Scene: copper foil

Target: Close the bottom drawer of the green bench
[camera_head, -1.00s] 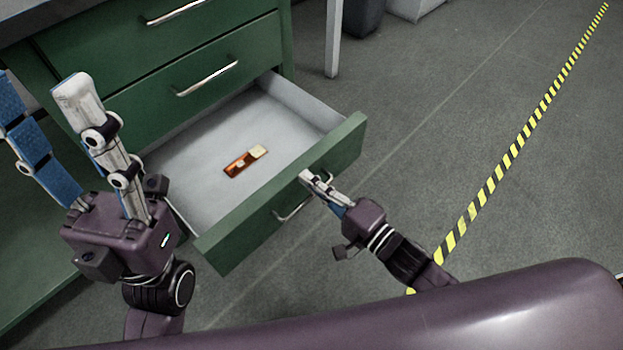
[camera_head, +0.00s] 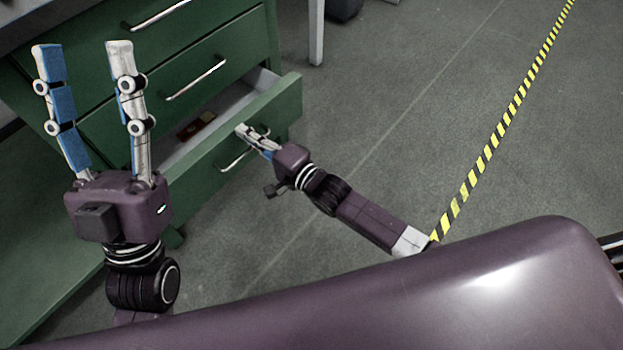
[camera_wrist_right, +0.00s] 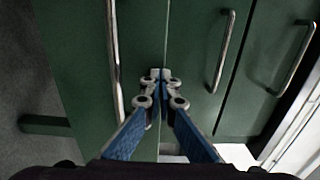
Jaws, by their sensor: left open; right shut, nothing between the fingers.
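The green bench (camera_head: 101,112) stands at the left in the head view. Its bottom drawer (camera_head: 276,112) is part open, with a narrow strip of its pale inside showing. A small dark orange-brown item (camera_head: 197,125) lies in the drawer, partly shaded. My right gripper (camera_head: 243,130) is shut and empty, its fingertips at the top of the drawer front, near the handle (camera_head: 236,160). In the right wrist view the closed fingertips (camera_wrist_right: 160,74) are against or very near the green front, beside a handle (camera_wrist_right: 113,60). My left gripper (camera_head: 84,48) is open and empty, raised before the bench.
The upper drawers, with handles (camera_head: 196,80), are shut. Yellow-black floor tape (camera_head: 505,117) runs across the grey floor on the right. The floor right of the drawer is clear.

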